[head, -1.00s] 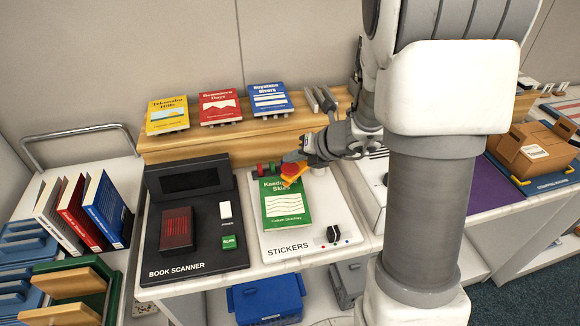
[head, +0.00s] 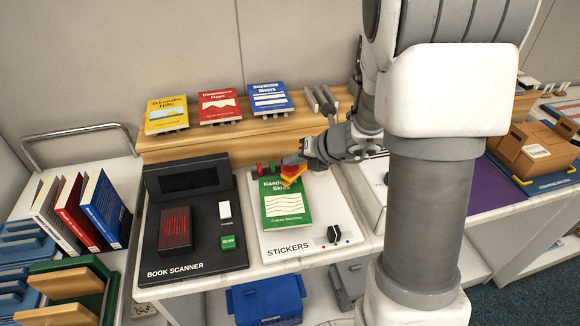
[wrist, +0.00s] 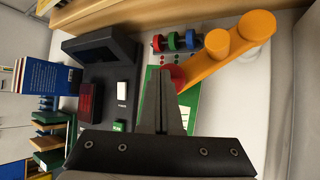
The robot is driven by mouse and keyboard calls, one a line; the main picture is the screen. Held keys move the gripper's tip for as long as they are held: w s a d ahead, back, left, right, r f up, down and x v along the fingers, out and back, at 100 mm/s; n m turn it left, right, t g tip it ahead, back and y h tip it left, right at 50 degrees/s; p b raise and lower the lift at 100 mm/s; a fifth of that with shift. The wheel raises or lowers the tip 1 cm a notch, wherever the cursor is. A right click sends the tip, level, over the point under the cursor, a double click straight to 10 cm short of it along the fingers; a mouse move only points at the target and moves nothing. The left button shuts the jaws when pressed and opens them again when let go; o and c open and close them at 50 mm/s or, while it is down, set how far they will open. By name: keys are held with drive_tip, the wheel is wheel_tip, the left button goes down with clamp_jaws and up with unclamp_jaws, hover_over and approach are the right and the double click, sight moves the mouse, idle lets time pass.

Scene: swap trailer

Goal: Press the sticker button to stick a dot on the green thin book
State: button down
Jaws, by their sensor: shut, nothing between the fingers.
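The green thin book (head: 287,205) lies face up on the white sticker station (head: 314,234), marked STICKERS. An orange arm (wrist: 214,57) with a red round button (wrist: 174,76) on its end reaches over the book's upper part. In the head view the red button (head: 293,160) is partly covered by my gripper (head: 303,163). My gripper is shut and empty, with its fingertips (wrist: 165,72) at the red button; whether they touch it I cannot tell. No dot shows on the visible part of the cover.
Red, blue and green rolls (wrist: 174,41) stand behind the book. A dark selector knob (head: 334,234) is at the station's front. The black book scanner (head: 195,258) stands to the left. Several books (head: 220,106) stand on the wooden shelf behind.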

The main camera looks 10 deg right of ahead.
sight(293, 170)
drive_tip(key=shift+f+b, duration=0.4)
drive_tip(key=shift+f, duration=0.1)
drive_tip(key=shift+r, duration=0.15)
idle(0.5)
drive_tip(key=shift+r+p, duration=1)
drive_tip(key=shift+p, duration=0.15)
wheel_tip(293, 170, up, 5)
drive_tip(key=p, duration=0.5)
drive_tip(key=shift+r, duration=0.1)
